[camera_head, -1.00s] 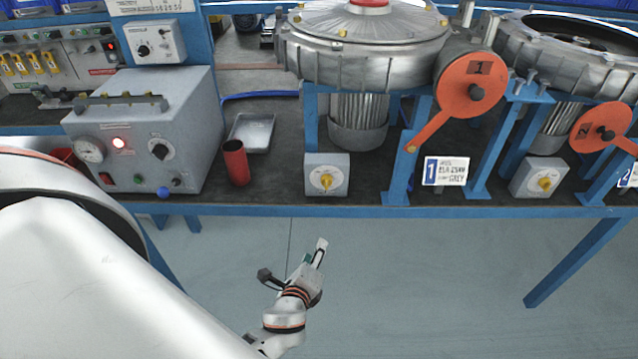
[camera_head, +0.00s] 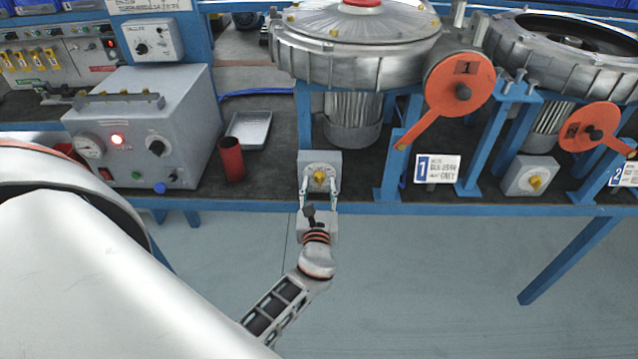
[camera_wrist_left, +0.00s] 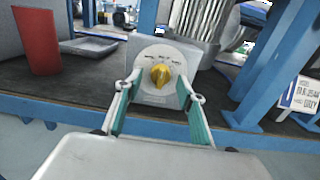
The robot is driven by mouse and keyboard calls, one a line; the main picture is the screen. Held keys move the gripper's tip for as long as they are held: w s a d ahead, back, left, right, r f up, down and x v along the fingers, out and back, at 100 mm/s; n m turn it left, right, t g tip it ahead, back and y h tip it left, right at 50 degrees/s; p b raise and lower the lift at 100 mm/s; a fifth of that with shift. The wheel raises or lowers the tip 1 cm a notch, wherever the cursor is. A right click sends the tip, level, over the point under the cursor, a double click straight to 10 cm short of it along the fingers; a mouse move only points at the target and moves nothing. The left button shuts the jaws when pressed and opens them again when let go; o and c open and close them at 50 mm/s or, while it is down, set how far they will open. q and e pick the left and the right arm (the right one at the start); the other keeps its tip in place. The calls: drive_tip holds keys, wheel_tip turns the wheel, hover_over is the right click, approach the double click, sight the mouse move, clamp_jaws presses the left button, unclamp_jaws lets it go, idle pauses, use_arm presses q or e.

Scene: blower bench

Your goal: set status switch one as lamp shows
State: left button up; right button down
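Switch one is a grey box (camera_head: 332,158) with a round dial and a yellow knob (camera_head: 319,177), at the bench's front edge below blower 1. The knob also shows in the wrist view (camera_wrist_left: 161,75), its ridge close to upright. My left gripper (camera_head: 319,191) is open just in front of the switch. In the wrist view its two green-padded fingers (camera_wrist_left: 160,96) are spread to either side of the knob, with no clear contact. A lamp (camera_head: 117,140) glows red on the grey control box at left. My right gripper is out of view.
A red cylinder (camera_head: 232,159) and a metal tray (camera_head: 249,129) stand left of the switch. An orange lever (camera_head: 455,93), blue posts and a number 1 label (camera_head: 437,169) are to its right. A second yellow-knob switch (camera_head: 531,176) sits farther right.

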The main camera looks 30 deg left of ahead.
use_arm(q)
drive_tip(key=shift+w+a, duration=0.3)
drive_tip(key=shift+w, duration=0.2)
drive_tip(key=c, duration=1.1)
